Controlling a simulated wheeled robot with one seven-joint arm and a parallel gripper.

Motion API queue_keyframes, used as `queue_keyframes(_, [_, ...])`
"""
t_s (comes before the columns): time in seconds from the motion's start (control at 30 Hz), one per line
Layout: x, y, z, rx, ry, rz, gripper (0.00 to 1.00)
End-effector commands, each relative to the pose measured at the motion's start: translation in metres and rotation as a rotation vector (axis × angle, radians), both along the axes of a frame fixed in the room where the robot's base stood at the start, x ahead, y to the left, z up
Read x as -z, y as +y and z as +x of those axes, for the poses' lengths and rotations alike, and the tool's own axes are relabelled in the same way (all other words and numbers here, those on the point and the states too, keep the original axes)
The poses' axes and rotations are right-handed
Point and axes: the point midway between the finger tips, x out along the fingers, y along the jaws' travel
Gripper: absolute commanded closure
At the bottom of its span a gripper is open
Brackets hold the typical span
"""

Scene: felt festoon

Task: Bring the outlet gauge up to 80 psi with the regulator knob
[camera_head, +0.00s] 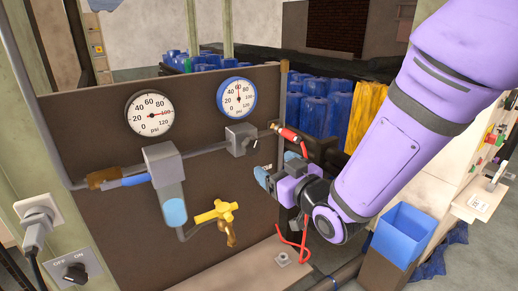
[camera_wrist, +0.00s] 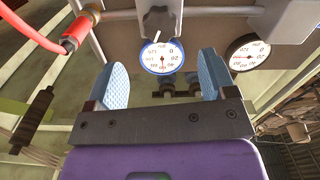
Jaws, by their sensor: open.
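The blue-rimmed gauge (camera_head: 237,97) is on the brown panel; its needle points about straight up, near 60. It also shows upside down in the wrist view (camera_wrist: 162,57). Below it on the pipe is a grey block (camera_head: 240,138) with a dark knob (camera_head: 247,144), likely the regulator; the knob shows above the gauge in the wrist view (camera_wrist: 157,20). No label tells which gauge is the outlet. My gripper (camera_head: 279,167) is open and empty, right of and below the block, apart from it. Its light-blue fingers (camera_wrist: 163,78) frame the gauge from a distance.
A black-rimmed gauge (camera_head: 149,113) reads about 100. A grey unit with a blue bowl (camera_head: 174,212) and a yellow tap (camera_head: 217,212) sit below. A red coupling (camera_head: 287,133) with a hose is close to my gripper. A blue bin (camera_head: 405,232) stands at right.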

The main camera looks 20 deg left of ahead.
Motion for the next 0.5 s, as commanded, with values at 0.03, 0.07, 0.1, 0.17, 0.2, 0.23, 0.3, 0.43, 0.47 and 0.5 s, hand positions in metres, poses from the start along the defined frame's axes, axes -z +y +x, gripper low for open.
queue_keyframes(0.03, [0.000,0.004,0.003,0.000,-0.001,0.001,0.23])
queue_keyframes(0.07, [-0.001,0.006,0.006,0.000,-0.001,0.002,0.23])
queue_keyframes(0.1, [-0.001,0.010,0.009,0.000,-0.001,0.002,0.23])
queue_keyframes(0.17, [-0.001,0.018,0.015,0.000,-0.001,0.002,0.23])
queue_keyframes(0.2, [0.000,0.023,0.020,0.000,0.000,0.000,0.23])
queue_keyframes(0.23, [-0.001,0.027,0.023,0.000,-0.001,0.001,0.23])
queue_keyframes(0.3, [0.000,0.037,0.032,0.001,-0.001,0.000,0.23])
queue_keyframes(0.43, [-0.001,0.054,0.046,0.001,-0.001,0.001,0.23])
queue_keyframes(0.47, [0.000,0.057,0.049,0.001,0.000,0.000,0.23])
queue_keyframes(0.5, [-0.001,0.061,0.053,0.001,0.000,0.000,0.23])
